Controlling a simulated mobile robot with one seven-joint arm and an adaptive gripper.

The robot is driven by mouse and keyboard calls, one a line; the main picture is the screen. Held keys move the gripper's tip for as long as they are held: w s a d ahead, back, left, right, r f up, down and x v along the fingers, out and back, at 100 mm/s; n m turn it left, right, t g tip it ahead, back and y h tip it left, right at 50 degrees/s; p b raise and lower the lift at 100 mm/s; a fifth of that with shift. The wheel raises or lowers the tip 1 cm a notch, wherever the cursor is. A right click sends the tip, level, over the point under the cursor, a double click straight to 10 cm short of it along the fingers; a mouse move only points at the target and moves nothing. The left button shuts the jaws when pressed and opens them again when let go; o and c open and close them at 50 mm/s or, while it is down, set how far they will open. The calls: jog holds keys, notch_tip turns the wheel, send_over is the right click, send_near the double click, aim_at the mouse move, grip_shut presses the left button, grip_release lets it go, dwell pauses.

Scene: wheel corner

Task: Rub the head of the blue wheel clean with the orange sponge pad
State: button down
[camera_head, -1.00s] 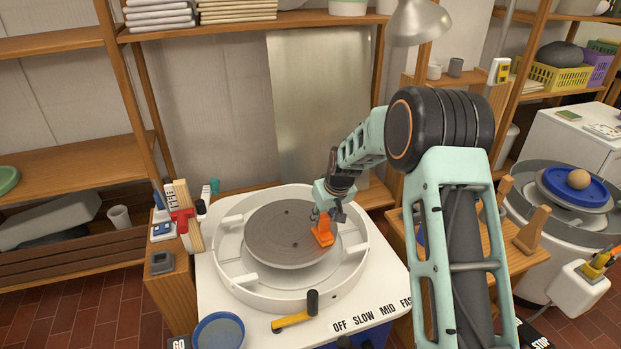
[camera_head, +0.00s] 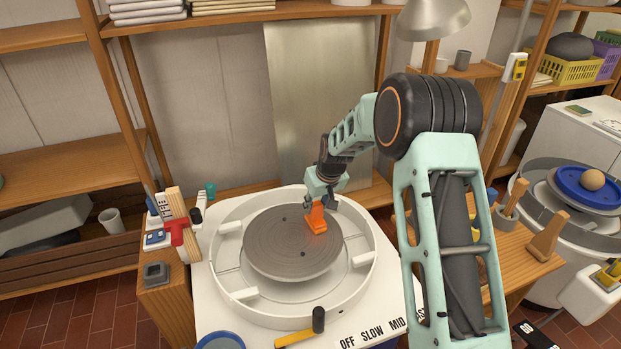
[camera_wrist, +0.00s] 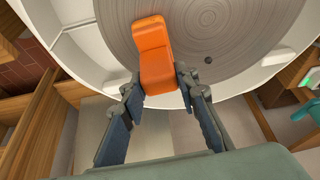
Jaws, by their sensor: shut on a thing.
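The round grey wheel head (camera_head: 285,252) lies flat inside a white splash pan (camera_head: 226,276) on the white-topped wheel. Its surface shows fine rings and small dark holes. My gripper (camera_head: 318,203) is over the back right part of the wheel head, shut on the orange sponge pad (camera_head: 316,219). In the wrist view the pad (camera_wrist: 152,45) sits between both fingers, and its far part lies over the wheel head (camera_wrist: 225,32). The pad appears to be at the surface; I cannot tell whether its underside touches.
A yellow lever with a black knob (camera_head: 318,320) stands at the pan's front. A red-handled tool (camera_head: 177,232) and small items stand left of the pan. A second wheel with a blue disc (camera_head: 575,183) is at the right. A lamp (camera_head: 433,22) hangs above.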

notch_tip(320, 180, up, 3)
jog(key=shift+w+r+p, duration=0.1)
jog(key=shift+r+p, duration=0.05)
jog(key=shift+p, duration=0.65)
jog(key=shift+a+r+p, duration=0.1)
jog(key=shift+r+p, duration=1.35)
jog(key=shift+r, duration=0.95)
